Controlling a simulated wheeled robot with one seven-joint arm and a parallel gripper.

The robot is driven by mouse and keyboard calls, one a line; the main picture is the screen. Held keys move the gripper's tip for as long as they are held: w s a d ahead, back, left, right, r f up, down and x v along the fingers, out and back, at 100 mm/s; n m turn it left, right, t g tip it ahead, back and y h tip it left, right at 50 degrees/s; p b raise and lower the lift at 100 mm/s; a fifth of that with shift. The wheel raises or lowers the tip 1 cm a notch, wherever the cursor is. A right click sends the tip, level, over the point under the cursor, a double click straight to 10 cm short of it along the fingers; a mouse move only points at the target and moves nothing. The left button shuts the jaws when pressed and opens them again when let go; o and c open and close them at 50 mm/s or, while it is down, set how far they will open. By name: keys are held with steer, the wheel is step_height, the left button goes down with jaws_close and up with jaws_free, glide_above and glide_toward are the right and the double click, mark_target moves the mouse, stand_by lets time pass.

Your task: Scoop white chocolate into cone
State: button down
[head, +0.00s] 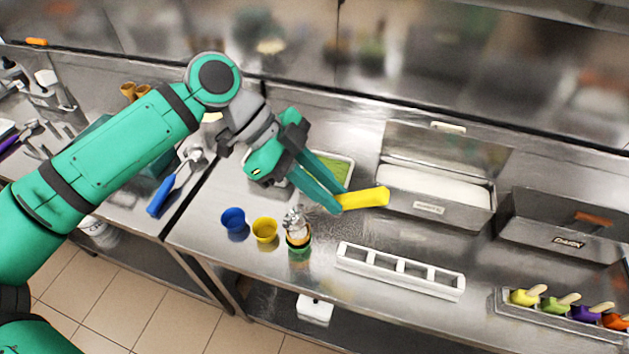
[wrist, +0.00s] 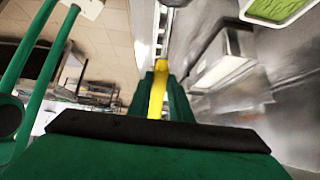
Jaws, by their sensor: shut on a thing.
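My gripper (head: 338,202) is shut on the yellow handle (head: 366,198) of a scoop, which points right from the fingertips. The handle also shows between the fingers in the wrist view (wrist: 158,88). A silvery scoop head (head: 294,219) lies in line with the handle, left of the fingers, over the cone (head: 299,236). The fingers hide part of the shaft. The cone stands in a green cup (head: 299,250) on the counter; whether the head touches it I cannot tell. The open metal bin of white chocolate (head: 428,209) is to the right, with a white fill inside.
A blue cup (head: 232,219) and a yellow cup (head: 264,230) stand left of the green one. A white slotted rack (head: 400,270) lies in front of the bin.

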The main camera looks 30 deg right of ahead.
mark_target(344, 198)
steer(key=s+d+f+t+y, duration=0.2)
steer(key=shift+s+d+f+t, duration=0.15)
steer(key=shift+s+f+t, duration=0.15)
steer(key=shift+s+t, duration=0.1)
steer(key=shift+s+d+f+t+y, duration=0.4)
steer(key=shift+s+t+y, duration=0.05)
steer(key=shift+t+y, duration=0.3)
steer(key=shift+s+d+f+t+y, duration=0.35)
steer(key=shift+s+d+t+y, duration=0.1)
steer(key=shift+t+y, duration=0.25)
